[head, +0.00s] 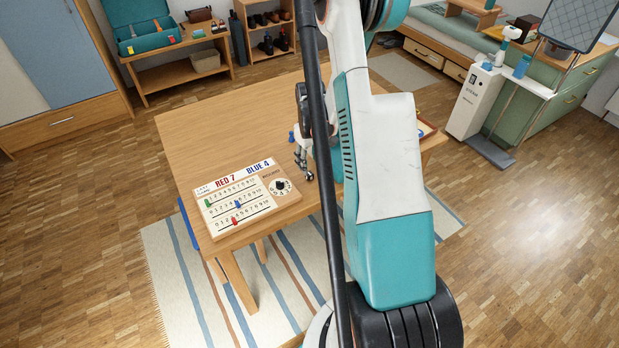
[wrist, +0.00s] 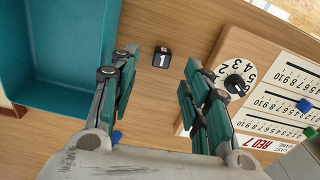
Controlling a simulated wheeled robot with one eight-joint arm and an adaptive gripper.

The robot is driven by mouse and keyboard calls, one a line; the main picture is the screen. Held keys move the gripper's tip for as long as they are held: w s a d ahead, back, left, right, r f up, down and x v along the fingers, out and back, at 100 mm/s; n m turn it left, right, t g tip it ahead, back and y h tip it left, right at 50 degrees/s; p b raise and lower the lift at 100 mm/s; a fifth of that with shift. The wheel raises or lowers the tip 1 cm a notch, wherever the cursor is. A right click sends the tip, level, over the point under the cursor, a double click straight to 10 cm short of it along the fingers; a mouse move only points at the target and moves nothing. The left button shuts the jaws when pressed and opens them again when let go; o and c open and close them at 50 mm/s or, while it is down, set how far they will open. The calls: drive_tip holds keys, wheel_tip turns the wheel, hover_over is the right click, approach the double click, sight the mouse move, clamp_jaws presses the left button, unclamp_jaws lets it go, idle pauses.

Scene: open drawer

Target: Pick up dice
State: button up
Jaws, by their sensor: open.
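A small black die (wrist: 162,57) with a white 1 on its upper face lies on the wooden tabletop in the wrist view. My gripper (wrist: 159,70) is open, its two teal-padded fingers spread apart on the left and right of the die. The die sits near the level of the fingertips in the picture, and neither finger appears to touch it. In the head view my gripper (head: 304,166) is over the table beside the scoreboard, partly covered by my arm. I cannot make out the die in that view.
A scoreboard (head: 207,224) with a dial and coloured pegs lies right of the die in the wrist view (wrist: 213,62). An open teal tray (wrist: 55,93) is on the left there. A blue piece (head: 291,136) stands behind my gripper. The table's left part (head: 215,130) is clear.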

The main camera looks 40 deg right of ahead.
sight(309, 173)
drive_tip(key=f, duration=0.1)
drive_tip(key=f+b, duration=0.1)
drive_tip(key=f, duration=0.1)
drive_tip(key=f+b, duration=0.1)
drive_tip(key=f, duration=0.1)
drive_tip(key=shift+w+f, duration=0.15)
drive_tip(key=shift+w, duration=0.15)
drive_tip(key=shift+a, duration=0.1)
drive_tip(key=c, duration=0.8)
